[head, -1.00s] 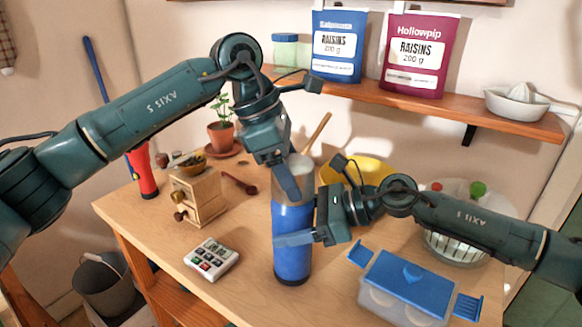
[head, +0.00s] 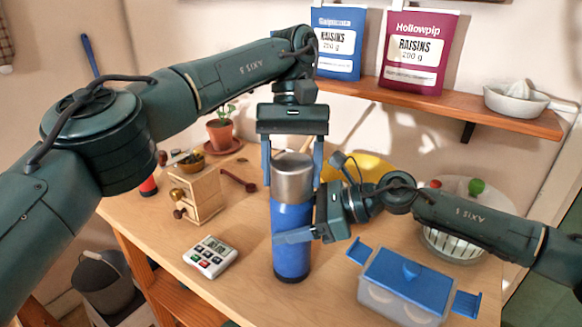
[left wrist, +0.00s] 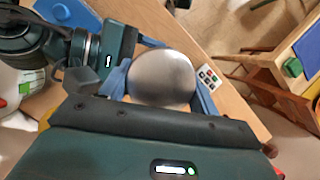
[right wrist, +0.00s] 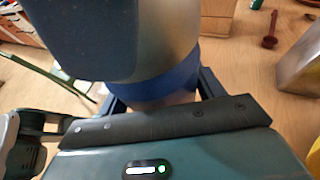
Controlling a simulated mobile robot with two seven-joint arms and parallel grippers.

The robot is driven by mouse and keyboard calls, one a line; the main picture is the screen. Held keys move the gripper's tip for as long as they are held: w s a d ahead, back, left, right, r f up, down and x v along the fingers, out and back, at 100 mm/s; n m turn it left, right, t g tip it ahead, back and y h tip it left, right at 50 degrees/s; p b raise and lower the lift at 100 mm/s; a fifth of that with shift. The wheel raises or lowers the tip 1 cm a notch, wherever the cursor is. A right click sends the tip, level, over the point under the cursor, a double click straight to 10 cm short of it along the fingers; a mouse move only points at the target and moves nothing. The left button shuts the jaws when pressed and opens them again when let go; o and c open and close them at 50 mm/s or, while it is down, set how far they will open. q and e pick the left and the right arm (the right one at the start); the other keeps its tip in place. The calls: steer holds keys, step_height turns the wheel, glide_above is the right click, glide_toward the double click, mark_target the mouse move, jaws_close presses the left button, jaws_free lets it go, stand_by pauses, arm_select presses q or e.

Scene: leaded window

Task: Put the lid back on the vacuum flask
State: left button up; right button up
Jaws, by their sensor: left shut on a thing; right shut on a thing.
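The vacuum flask (head: 291,222) stands upright on the table with a blue body. Its silver lid (head: 293,180) sits on top, in line with the body; I cannot tell whether it is fully seated. My left gripper (head: 292,172) comes down from above, shut on the lid with one finger on each side. The left wrist view shows the lid's round top (left wrist: 162,78) between the fingers. My right gripper (head: 298,236) is shut on the flask body from the right. In the right wrist view the blue body (right wrist: 160,87) is between its fingers, with the silver lid (right wrist: 183,28) above.
A timer (head: 211,256) lies left of the flask, and a wooden grinder (head: 195,193) stands behind it. A blue-lidded container (head: 405,285) is at front right. A yellow bowl (head: 362,168) and a strainer (head: 447,245) stand behind my right arm.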

arm_select(q)
steer(key=m+y, duration=0.1)
steer(key=m, duration=0.3)
steer(key=shift+d+m+y, duration=0.1)
steer(key=shift+m+y, duration=0.3)
steer(key=o, duration=1)
steer(key=shift+c, duration=0.2)
steer(key=shift+r, duration=0.1)
